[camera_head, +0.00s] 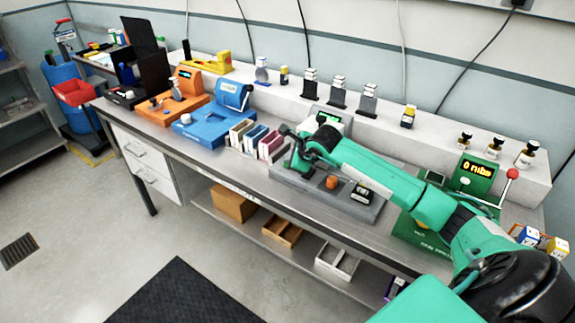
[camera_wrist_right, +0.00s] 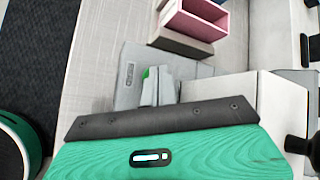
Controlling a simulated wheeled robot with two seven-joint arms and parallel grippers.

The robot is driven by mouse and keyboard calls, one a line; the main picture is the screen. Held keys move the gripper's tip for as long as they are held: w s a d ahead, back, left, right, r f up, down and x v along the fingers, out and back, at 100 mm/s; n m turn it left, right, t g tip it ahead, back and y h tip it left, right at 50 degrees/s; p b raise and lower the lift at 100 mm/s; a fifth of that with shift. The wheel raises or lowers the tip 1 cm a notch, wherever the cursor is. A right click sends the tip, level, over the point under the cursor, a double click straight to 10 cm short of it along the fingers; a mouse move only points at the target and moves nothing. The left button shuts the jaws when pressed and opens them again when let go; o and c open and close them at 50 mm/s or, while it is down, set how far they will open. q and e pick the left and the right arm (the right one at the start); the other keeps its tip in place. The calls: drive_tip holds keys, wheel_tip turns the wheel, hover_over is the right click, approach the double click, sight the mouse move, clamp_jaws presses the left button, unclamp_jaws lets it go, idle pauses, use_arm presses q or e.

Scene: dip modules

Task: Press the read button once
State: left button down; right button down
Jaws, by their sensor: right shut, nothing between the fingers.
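The grey device (camera_head: 300,184) lies on the bench, with an orange knob (camera_head: 331,183) and a dark block with a pale label (camera_head: 362,193) on it. My right gripper (camera_head: 299,166) is shut and empty, pointing down over the left end of this device. In the wrist view its shut fingertips (camera_wrist_right: 159,88) are over the grey device (camera_wrist_right: 130,75). My left gripper is not in view.
Pink, blue and pale bins (camera_head: 270,145) stand just left of the device, near the gripper. A blue machine (camera_head: 205,125) and an orange machine (camera_head: 165,106) are farther left. A green device with a lit display (camera_head: 475,177) and a red-knobbed lever (camera_head: 512,174) stands right.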

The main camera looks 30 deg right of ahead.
drive_tip(key=shift+f+b, duration=0.3)
drive_tip(key=shift+r, duration=0.1)
idle(0.5)
drive_tip(key=shift+r, duration=0.7)
drive_tip(key=shift+r+p, duration=1.05)
drive_tip(key=shift+r, duration=1.45)
drive_tip(key=shift+a, duration=0.1)
